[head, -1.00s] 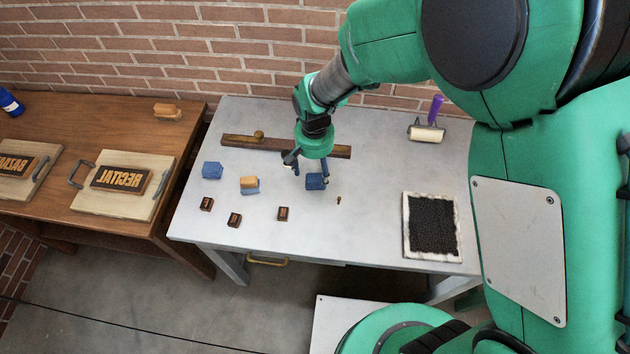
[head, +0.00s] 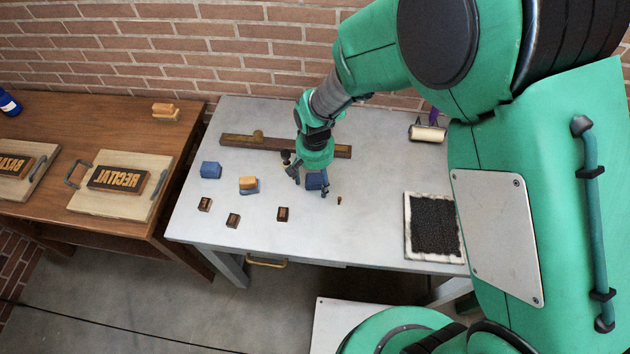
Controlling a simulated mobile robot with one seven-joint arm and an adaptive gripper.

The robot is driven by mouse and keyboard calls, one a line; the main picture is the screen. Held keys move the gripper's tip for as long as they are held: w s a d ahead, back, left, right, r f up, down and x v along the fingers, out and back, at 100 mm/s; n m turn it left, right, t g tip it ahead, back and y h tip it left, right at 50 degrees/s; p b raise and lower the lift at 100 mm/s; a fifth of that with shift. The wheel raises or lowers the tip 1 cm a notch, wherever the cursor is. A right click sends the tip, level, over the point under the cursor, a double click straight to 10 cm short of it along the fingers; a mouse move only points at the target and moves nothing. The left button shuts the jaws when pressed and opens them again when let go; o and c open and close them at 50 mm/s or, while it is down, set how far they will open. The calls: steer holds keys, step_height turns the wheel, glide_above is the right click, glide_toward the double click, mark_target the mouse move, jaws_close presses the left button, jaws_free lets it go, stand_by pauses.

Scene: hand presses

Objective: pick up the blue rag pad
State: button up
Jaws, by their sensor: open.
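A blue block (head: 315,181), which looks like the blue rag pad, lies on the grey table (head: 370,220) right of the middle group of small items. My gripper (head: 310,187) points down over it, fingers apart, one on its left and one at its right side. The fingers partly hide the pad, and I cannot tell whether they touch it. Two other blue things are on the table: a blue block (head: 210,170) at the left, and a blue piece under a tan-topped block (head: 248,183).
Several small dark stamp blocks (head: 283,214) stand near the front edge. A long wooden bar (head: 240,141) lies behind the gripper. A roller (head: 427,133) and a black ink pad in a pale frame (head: 433,226) are at the right. A wooden table (head: 120,130) adjoins at left.

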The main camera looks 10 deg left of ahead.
mark_target(316, 180)
steer(key=c, duration=1.3)
steer(key=shift+r, duration=0.15)
steer(key=shift+c, duration=0.2)
steer(key=shift+r, duration=0.5)
steer(key=r, duration=0.1)
steer(key=p, duration=0.1)
steer(key=r, duration=0.1)
steer(key=shift+s+d+r, duration=0.15)
steer(key=shift+s+r, duration=0.1)
steer(key=shift+r, duration=0.05)
steer(key=s+d+p, duration=0.1)
steer(key=s+d, duration=0.1)
steer(key=s, duration=0.2)
steer(key=s+d, duration=0.3)
steer(key=s, duration=0.2)
steer(key=s+d+r+p, duration=0.1)
steer(key=s+d, duration=0.1)
steer(key=s, duration=0.2)
steer(key=shift+s+d+r+p, duration=0.1)
steer(key=shift+s+d+p, duration=0.05)
steer(key=shift+s+p, duration=0.2)
